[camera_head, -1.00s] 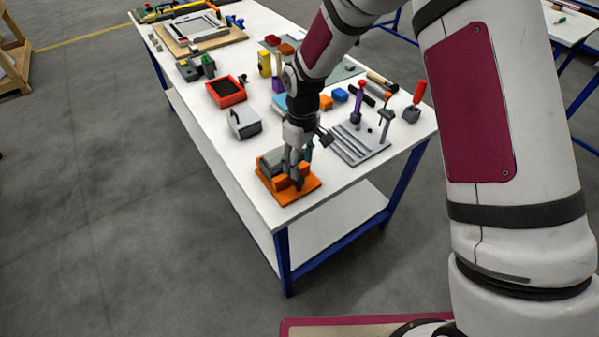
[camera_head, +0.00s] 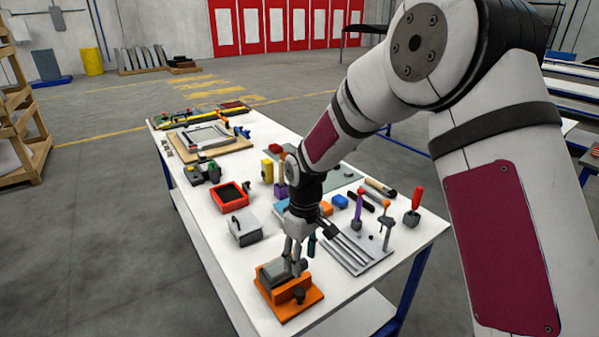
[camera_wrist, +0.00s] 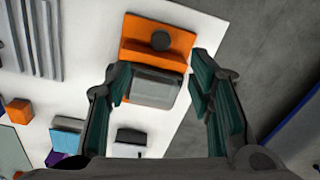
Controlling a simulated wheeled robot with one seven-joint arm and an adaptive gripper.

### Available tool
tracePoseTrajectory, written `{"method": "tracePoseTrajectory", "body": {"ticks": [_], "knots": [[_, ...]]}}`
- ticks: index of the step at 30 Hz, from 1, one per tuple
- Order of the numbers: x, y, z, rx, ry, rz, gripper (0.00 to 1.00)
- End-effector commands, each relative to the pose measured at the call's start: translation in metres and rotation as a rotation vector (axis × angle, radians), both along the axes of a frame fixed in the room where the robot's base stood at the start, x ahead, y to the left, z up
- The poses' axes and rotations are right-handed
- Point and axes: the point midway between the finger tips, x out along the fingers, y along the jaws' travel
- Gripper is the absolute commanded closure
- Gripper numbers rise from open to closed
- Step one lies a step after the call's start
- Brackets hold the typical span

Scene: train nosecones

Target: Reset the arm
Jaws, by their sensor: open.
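My gripper (camera_head: 296,250) is above the near end of the white table in the head view, pointing down. Its fingers are open and empty. The wrist view also shows my gripper (camera_wrist: 160,78), with teal pads spread apart on either side of a grey block (camera_wrist: 155,88). That block (camera_head: 276,274) sits on an orange fixture (camera_head: 290,311), which shows in the wrist view too (camera_wrist: 180,38). A dark round knob (camera_wrist: 160,40) is on the fixture. In the head view the fingers partly overlap the block. I cannot tell whether they touch it.
A grey slotted plate (camera_head: 350,258) with upright tools lies right of my gripper. A grey box (camera_head: 244,227) and a red bin (camera_head: 229,195) stand farther back on the table (camera_head: 225,270). Open floor (camera_head: 80,230) lies to the left.

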Motion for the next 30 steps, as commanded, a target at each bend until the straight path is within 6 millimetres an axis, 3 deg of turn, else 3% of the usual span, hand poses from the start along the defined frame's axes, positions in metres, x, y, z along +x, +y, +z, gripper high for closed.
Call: {"method": "tracePoseTrajectory", "body": {"ticks": [4, 7, 14, 21, 30], "knots": [[-0.001, -0.014, 0.030, -0.006, -0.035, -0.042, 0.52], [-0.007, -0.032, 0.064, -0.011, -0.078, -0.101, 0.52], [-0.039, -0.078, 0.142, -0.012, -0.178, -0.268, 0.52], [-0.090, -0.120, 0.201, 0.011, -0.277, -0.447, 0.52], [-0.167, -0.160, 0.241, 0.079, -0.391, -0.671, 0.52]]}}
